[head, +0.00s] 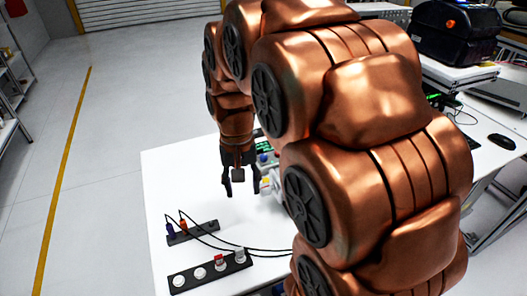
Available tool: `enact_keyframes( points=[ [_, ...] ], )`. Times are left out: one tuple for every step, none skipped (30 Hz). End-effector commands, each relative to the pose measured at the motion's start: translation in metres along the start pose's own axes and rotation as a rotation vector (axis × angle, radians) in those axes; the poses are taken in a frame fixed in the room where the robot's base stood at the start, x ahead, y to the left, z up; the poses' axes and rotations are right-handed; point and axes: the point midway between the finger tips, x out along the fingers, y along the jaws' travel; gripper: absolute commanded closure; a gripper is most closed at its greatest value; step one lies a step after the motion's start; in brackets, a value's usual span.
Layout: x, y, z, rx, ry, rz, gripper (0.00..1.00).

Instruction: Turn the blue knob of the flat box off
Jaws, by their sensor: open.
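My gripper (242,190) hangs over the white table with its two dark fingers apart and nothing between them. Just right of it, partly hidden by my arm, is a light device with a green-lit part and a small blue spot (263,157); I cannot tell whether this is the blue knob. A flat black box (209,272) lies at the front of the table with round white buttons, a red switch and a grey knob on top. No blue knob is clear on it, and no knob's setting can be read.
A smaller dark strip (207,227) with a blue plug (170,229) and an orange plug (183,224) lies behind the flat box. Black cables run right from the plugs across the table. The white table (175,168) is bare at left. A black machine (455,32) stands back right.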

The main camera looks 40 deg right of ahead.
Motion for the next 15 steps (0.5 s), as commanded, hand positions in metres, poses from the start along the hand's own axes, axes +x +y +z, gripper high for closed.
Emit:
enact_keyframes(
  points=[
    [-0.003,0.002,-0.016,0.039,0.004,-0.003,0.49],
    [-0.003,0.003,-0.025,0.062,0.007,-0.004,0.49],
    [-0.004,0.005,-0.037,0.092,0.010,-0.006,0.49],
    [-0.005,0.007,-0.045,0.113,0.012,-0.008,0.49],
    [-0.005,0.009,-0.053,0.137,0.015,-0.010,0.49],
    [-0.006,0.011,-0.065,0.165,0.019,-0.012,0.49],
    [-0.006,0.014,-0.074,0.188,0.022,-0.014,0.49],
    [-0.007,0.016,-0.082,0.209,0.025,-0.015,0.49],
    [-0.007,0.019,-0.093,0.238,0.028,-0.017,0.49],
    [-0.006,0.022,-0.102,0.261,0.030,-0.019,0.49],
    [-0.006,0.025,-0.111,0.282,0.033,-0.021,0.49],
    [-0.006,0.029,-0.122,0.311,0.038,-0.023,0.49],
    [-0.006,0.032,-0.130,0.332,0.040,-0.025,0.49],
    [-0.004,0.035,-0.138,0.354,0.041,-0.027,0.49],
    [-0.003,0.040,-0.149,0.382,0.044,-0.029,0.49]
  ],
)
